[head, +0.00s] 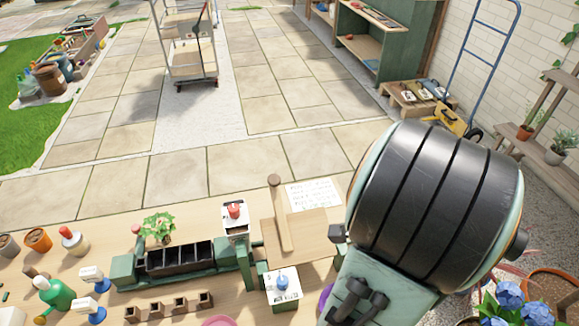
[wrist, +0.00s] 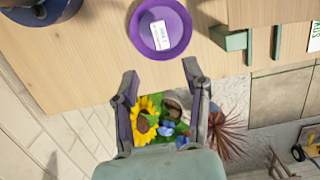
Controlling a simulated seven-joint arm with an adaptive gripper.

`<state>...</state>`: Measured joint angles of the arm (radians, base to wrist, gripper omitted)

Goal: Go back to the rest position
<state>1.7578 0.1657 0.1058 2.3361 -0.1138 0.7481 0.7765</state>
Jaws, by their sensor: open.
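My gripper (wrist: 161,72) is open and empty in the wrist view, its two fingers spread apart. The fingertips show near the table edge, just below a purple dish (wrist: 176,48) with a white label inside. In the head view my arm fills the right side and its fingers cannot be made out clearly. A sliver of purple (head: 325,296) shows beside the arm there.
Blue flowers (head: 517,303) stand at the lower right. A sunflower (wrist: 146,112) shows beyond the table edge.

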